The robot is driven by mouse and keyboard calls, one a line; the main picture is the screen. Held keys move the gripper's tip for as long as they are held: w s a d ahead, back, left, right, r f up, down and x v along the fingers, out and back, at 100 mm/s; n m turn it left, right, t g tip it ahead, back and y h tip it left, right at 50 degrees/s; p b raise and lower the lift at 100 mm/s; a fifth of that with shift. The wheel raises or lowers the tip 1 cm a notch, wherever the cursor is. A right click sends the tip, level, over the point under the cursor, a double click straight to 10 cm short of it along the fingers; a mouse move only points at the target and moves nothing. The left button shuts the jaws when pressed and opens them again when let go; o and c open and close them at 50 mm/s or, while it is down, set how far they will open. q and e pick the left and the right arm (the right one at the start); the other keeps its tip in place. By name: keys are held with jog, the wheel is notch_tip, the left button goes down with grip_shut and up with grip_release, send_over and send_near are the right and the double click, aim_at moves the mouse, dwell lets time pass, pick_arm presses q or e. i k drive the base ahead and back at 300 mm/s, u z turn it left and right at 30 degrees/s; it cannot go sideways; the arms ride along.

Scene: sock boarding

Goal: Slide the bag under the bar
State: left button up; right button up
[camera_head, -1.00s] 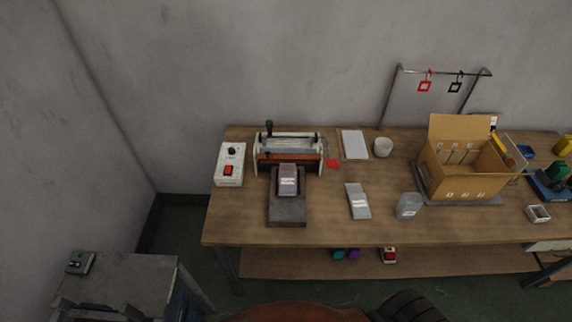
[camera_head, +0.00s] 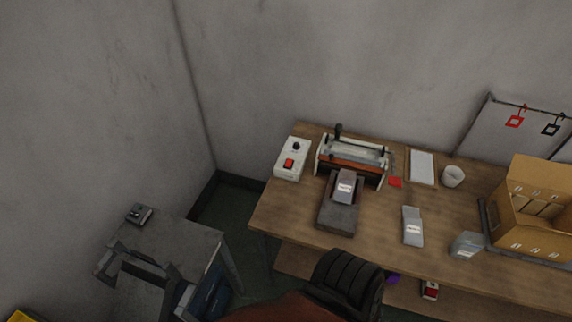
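A grey bag with a white label (camera_head: 346,188) lies on a dark grey block (camera_head: 338,217) in front of the sealer (camera_head: 352,160). The sealer has white end plates, a dark lever knob and a bar with an orange-red strip (camera_head: 350,166) across its front. The bag's far end points at the bar and sits close to it; I cannot tell whether any of it is under. A second labelled grey bag (camera_head: 413,226) lies flat on the table to the right. Another greyish bag (camera_head: 467,245) is beside it, near the front edge.
A white control box with a red switch (camera_head: 292,159) stands left of the sealer. A white pad (camera_head: 422,167), a white cup (camera_head: 453,176) and an open cardboard box (camera_head: 535,205) are to the right. A grey cart (camera_head: 185,250) stands left of the wooden table (camera_head: 380,240).

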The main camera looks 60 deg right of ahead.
aim_at(343, 193)
jog(key=u, duration=1.25)
jog(key=k, duration=1.6)
jog(key=z, duration=1.7)
